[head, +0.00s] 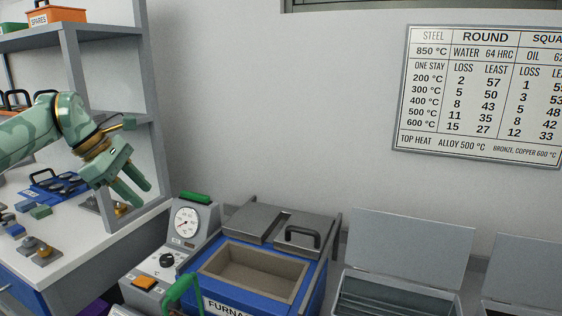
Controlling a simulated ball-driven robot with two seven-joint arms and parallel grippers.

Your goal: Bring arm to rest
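My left arm comes in from the left, and its green gripper (143,196) hangs in the air pointing down and right. Its two fingers stand a little apart with nothing seen between them. It shows in front of the shelf post and the right end of the white bench (85,245). My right gripper is not in view.
A blue furnace (213,257) with an open, empty-looking chamber stands at the bottom middle, beside a dial gauge panel (187,222). Open grey tanks (395,298) stand to the right. Small blocks and a blue tray (50,190) lie on the bench. A grey shelf (75,32) rises behind.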

